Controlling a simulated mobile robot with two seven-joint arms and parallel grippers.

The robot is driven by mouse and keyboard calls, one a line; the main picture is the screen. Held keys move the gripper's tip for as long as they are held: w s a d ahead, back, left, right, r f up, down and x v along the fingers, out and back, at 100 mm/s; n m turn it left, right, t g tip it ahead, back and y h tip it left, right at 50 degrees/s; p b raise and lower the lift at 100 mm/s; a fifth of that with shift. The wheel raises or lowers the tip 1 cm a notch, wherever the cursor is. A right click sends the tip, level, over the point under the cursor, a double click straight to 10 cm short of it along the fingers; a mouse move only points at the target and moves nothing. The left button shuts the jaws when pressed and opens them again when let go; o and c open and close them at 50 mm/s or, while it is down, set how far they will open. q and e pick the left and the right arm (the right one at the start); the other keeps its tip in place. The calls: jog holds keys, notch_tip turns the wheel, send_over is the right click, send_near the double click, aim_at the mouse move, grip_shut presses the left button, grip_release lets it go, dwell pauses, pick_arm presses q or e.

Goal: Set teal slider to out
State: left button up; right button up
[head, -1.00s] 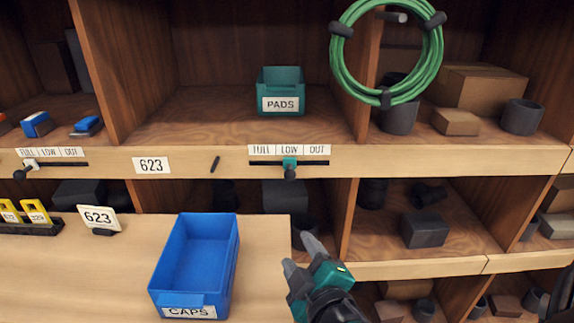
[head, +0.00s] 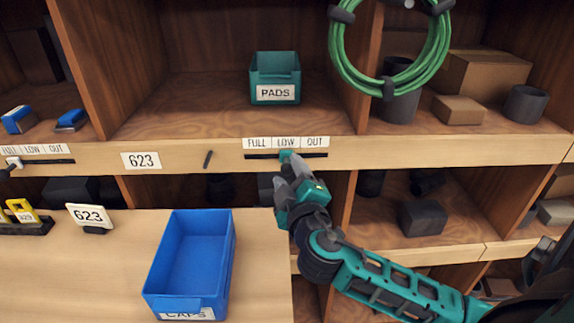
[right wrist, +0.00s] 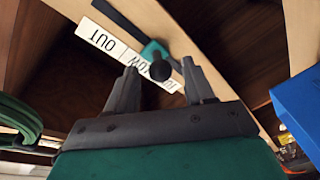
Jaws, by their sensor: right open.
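The teal slider (head: 286,154) sits on its dark track on the shelf's front edge, under LOW on the FULL/LOW/OUT label strip (head: 315,143). In the right wrist view the slider (right wrist: 153,48) shows with a round black knob (right wrist: 160,71) sticking out from it. My right gripper (head: 284,170) is just below and in front of the slider, partly hiding its knob in the head view. In the right wrist view its fingers (right wrist: 159,68) are open, one on each side of the knob; I cannot tell whether they touch it. My left gripper is not in view.
A teal PADS bin (head: 275,78) stands on the shelf above. A green coiled hose (head: 334,50) hangs at the upper right. A blue CAPS bin (head: 190,260) stands on the worktop (head: 262,280) below. Another slider (head: 13,162) is at the far left.

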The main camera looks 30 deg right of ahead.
jog(key=shift+x, duration=1.25)
jog(key=shift+c, duration=0.4)
grip_shut()
